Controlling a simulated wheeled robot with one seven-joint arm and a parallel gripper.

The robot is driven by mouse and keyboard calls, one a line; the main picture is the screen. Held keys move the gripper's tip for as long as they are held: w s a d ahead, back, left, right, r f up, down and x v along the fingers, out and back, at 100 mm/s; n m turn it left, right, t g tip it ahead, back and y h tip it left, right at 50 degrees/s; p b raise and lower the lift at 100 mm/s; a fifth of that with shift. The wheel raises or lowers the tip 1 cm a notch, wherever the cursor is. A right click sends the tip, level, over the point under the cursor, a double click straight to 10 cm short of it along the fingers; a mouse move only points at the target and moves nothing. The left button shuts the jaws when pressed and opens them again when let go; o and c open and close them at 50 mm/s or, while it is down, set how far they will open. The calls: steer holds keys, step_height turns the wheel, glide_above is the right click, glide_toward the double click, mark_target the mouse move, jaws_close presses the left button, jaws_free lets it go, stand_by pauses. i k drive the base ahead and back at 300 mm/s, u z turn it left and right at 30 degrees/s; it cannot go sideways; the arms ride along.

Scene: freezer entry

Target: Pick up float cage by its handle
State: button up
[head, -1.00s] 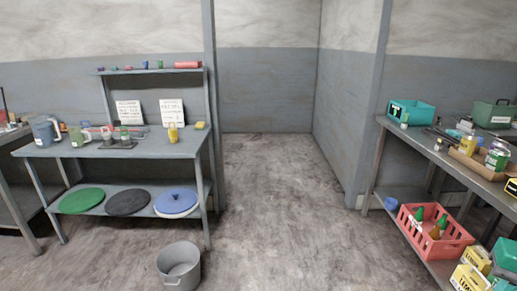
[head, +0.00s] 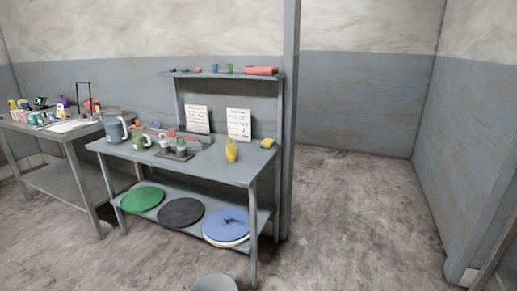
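I cannot make out a float cage for certain. A thin dark upright frame shaped like a tall handle (head: 84,84) stands at the back of the left table, among small items; what it belongs to is partly hidden and too small to tell. A blue-grey jug with a handle (head: 115,129) stands at the left end of the middle bench. My gripper is not in view.
The left table (head: 85,185) holds several bottles and boxes. The middle bench (head: 215,165) carries cups, a yellow bottle (head: 231,150) and signs; green, black and blue round lids lie on its shelf. A grey bucket (head: 214,283) stands in front. Floor at right is clear.

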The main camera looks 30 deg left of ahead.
mark_target(232, 154)
steer(key=i, duration=1.15)
steer(key=u, duration=0.4)
steer(key=i, duration=1.15)
steer(key=u, duration=1.05)
steer(key=i, duration=0.8)
steer(key=u, duration=0.95)
steer(key=i, duration=0.55)
steer(key=u, duration=0.25)
